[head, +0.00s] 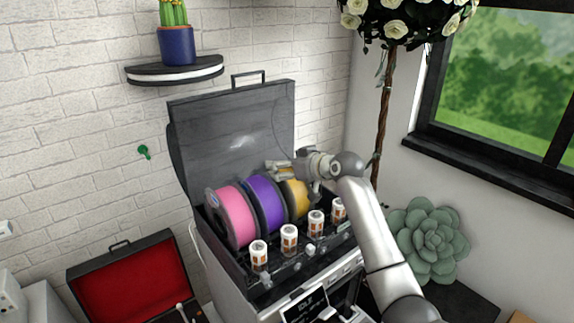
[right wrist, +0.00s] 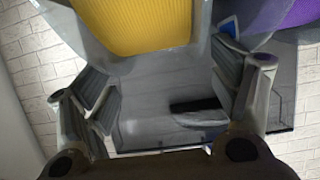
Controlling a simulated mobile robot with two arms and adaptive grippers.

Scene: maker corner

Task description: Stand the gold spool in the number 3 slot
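The gold spool (head: 296,198) stands upright at the right end of a row of spools in an open dark case (head: 236,135). It also fills the top of the right wrist view (right wrist: 135,25). Its lower part is hidden in the head view, and I cannot read a slot number. My right gripper (head: 280,170) is just above the gold spool, near its top edge. In the right wrist view its fingers (right wrist: 165,95) are spread wide with nothing between them, and the spool lies just beyond them. My left gripper is not in view.
A purple spool (head: 262,203) and a pink spool (head: 234,217) stand left of the gold one. Several white-and-orange cylinders (head: 289,240) line the case's front. An open red-lined case (head: 125,277) lies at lower left. A potted tree (head: 384,110) rises behind my right arm.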

